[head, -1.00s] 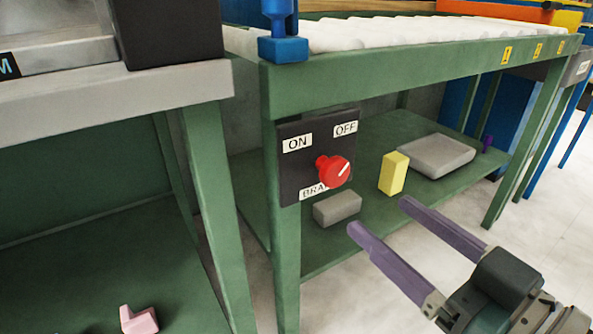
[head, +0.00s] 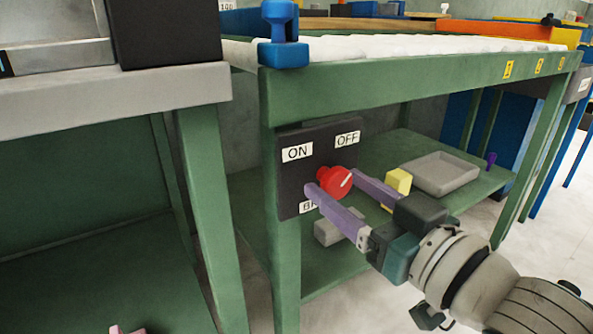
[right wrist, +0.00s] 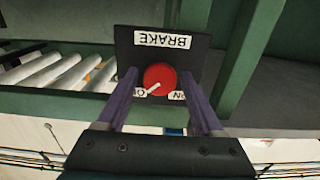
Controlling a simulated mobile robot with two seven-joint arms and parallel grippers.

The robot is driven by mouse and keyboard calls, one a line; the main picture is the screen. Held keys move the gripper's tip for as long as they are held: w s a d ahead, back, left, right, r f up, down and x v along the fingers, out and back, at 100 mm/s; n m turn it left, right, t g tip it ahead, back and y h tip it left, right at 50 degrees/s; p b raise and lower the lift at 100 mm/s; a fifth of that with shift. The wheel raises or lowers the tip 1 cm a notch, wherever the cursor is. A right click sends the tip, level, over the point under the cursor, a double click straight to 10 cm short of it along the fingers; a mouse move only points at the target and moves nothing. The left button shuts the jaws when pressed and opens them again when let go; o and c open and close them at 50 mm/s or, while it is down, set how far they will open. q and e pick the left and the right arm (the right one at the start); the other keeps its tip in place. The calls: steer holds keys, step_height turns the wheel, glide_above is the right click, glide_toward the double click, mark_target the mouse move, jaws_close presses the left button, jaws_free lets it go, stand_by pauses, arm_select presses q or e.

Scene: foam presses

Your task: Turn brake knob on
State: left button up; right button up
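The red brake knob (head: 335,181) sits on a dark panel (head: 292,192) fixed to the green table's leg. The panel has an ON label at upper left and an OFF label at upper right. The knob's white mark points up and right, towards OFF. My right gripper (head: 333,180) is open, with its purple fingers on either side of the knob. In the right wrist view the knob (right wrist: 160,78) shows upside down between the spread fingers, with a gap beside each. The fingers partly cover the BRAKE label in the head view. My left gripper is not in view.
The green table (head: 400,90) carries white rollers. Its lower shelf holds a yellow block (head: 398,180), a grey tray (head: 440,173) and a grey block partly behind my gripper. A blue clamp-like part (head: 283,35) stands on the table's corner. Another green-legged table (head: 205,190) stands at left.

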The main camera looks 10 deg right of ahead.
jaws_close()
stand_by(0.3)
steer(key=n+p, duration=0.1)
steer(key=n, duration=0.2)
steer(key=shift+n, duration=0.4)
steer(key=n, duration=0.4)
steer(key=shift+n+p, duration=0.3)
steer(key=n, duration=0.4)
steer(key=shift+d, duration=0.1)
steer(key=shift+r+n+b, duration=0.1)
steer(key=shift+n+b, duration=0.25)
steer(key=shift+n, duration=2.45)
